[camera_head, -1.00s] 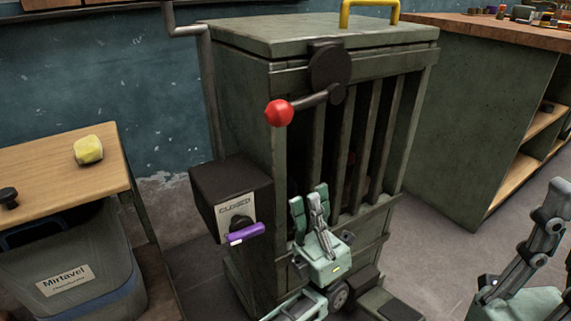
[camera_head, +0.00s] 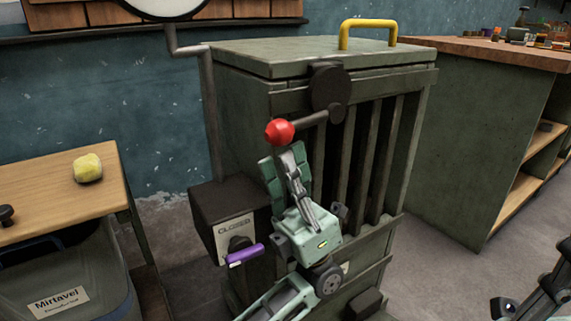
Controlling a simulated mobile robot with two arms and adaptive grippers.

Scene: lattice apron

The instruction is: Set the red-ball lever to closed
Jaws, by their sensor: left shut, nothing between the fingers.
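The red ball (camera_head: 279,132) is the end of a dark lever arm (camera_head: 308,119). The lever points left and slightly down from its pivot on a dark mount (camera_head: 328,88), high on the front of a green slatted cabinet (camera_head: 255,115). My left gripper (camera_head: 284,153) is shut and empty. Its fingers point up, with the tips just below the ball. I cannot tell whether they touch it.
Left of my gripper, a dark box (camera_head: 205,205) bears a plate reading "CLOSED" and a purple handle (camera_head: 246,255). A yellow handle (camera_head: 369,27) tops the cabinet. A wooden table (camera_head: 50,190) with a yellow lump (camera_head: 88,168) stands left, above a bin labelled Mirtavel (camera_head: 62,300).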

